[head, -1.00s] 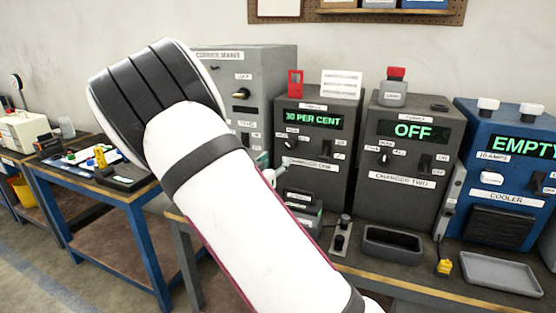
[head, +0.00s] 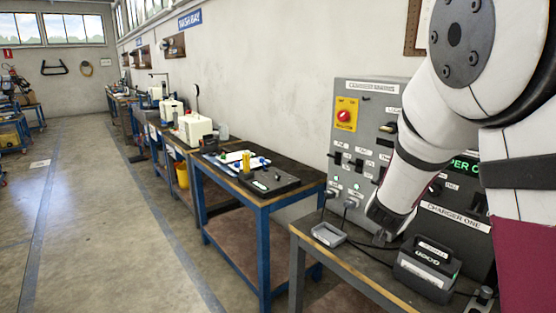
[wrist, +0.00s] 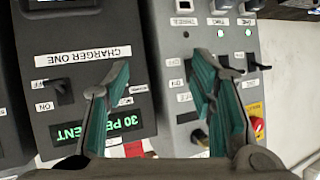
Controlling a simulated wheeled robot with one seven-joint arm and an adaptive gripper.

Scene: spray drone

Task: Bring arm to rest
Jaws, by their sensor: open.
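My arm (head: 455,115) is white and grey and fills the right side of the head view. Behind the fingers, upside down, are the dark charger one (wrist: 85,75) with a green "30 PERCENT" display and the grey mains cabinet (wrist: 185,40). In the head view, my arm hides part of the mains cabinet (head: 345,130) and of charger one (head: 455,215).
A dark battery pack (head: 428,265) and a small grey tray (head: 328,234) are on the bench below my arm. A blue-framed table (head: 262,207) with a tray and small items stands to the left. The floor (head: 110,220) farther left is clear.

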